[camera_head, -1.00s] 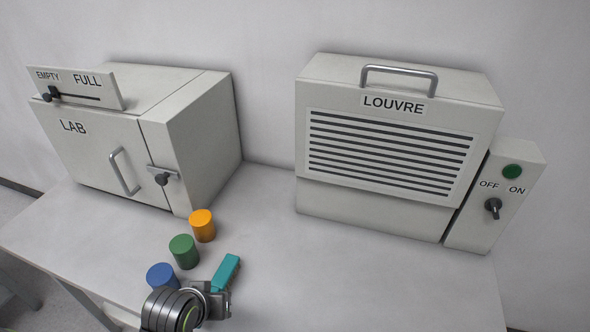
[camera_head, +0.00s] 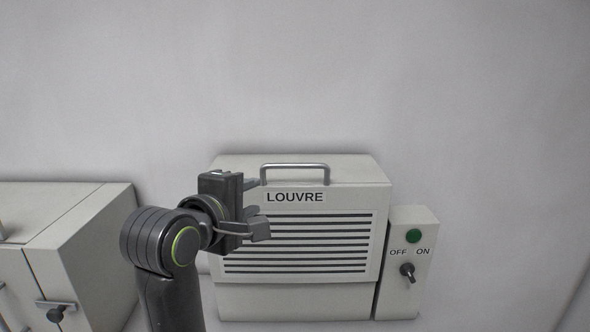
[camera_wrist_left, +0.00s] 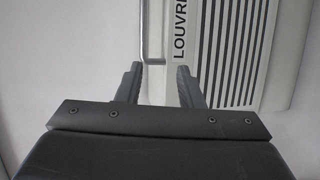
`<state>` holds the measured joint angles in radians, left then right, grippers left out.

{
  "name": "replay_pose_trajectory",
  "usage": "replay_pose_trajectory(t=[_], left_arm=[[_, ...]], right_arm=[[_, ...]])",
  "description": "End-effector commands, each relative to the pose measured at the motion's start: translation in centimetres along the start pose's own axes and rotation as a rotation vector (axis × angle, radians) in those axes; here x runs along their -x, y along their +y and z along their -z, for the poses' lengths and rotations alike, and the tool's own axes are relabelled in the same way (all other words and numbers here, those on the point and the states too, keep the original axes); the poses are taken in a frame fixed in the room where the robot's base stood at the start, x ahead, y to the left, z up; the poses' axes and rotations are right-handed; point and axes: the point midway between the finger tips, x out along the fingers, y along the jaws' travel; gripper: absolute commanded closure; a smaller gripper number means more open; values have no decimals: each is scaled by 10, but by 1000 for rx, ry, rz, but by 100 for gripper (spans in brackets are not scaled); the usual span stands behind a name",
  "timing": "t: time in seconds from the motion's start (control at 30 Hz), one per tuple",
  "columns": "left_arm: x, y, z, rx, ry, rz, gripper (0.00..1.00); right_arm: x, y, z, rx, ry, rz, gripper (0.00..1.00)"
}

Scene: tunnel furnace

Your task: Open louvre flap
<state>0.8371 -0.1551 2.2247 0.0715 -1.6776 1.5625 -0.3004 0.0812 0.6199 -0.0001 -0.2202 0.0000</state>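The louvre flap (camera_head: 350,190) is the pale front panel with dark slats and a LOUVRE label, on a grey box. A metal bar handle (camera_head: 295,165) stands along its top edge. In the left wrist view the handle (camera_wrist_left: 152,40) runs upright in the picture, ahead of the space between the fingers. My left gripper (camera_head: 258,208) is in front of the flap's upper left part, near the handle's left end. Its fingers (camera_wrist_left: 158,84) are apart and empty in the left wrist view. The left part of the slats is hidden behind it. My right gripper is not in view.
A switch box (camera_head: 410,290) with a green button (camera_head: 412,236) and an OFF/ON knob (camera_head: 407,270) adjoins the louvre box on the right. A grey cabinet (camera_head: 85,250) stands at the left, partly behind my left arm. The wall behind is bare.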

Motion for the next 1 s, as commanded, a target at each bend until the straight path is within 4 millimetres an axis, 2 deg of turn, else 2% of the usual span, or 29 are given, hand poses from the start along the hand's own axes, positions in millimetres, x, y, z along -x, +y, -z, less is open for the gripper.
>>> replay_pose_trajectory(t=[0.03, 0.1, 0.33, 1.0], left_arm=[[2, 12, -6, 18, -12, -19, 66], [3, 21, -11, 39, -22, -32, 66], [-9, 27, -14, 54, -28, -36, 66], [-117, 32, -17, 51, -27, -35, 66]], right_arm=[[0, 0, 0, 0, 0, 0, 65], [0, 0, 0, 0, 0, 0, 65], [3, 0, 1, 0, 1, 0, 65], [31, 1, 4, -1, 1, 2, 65]])
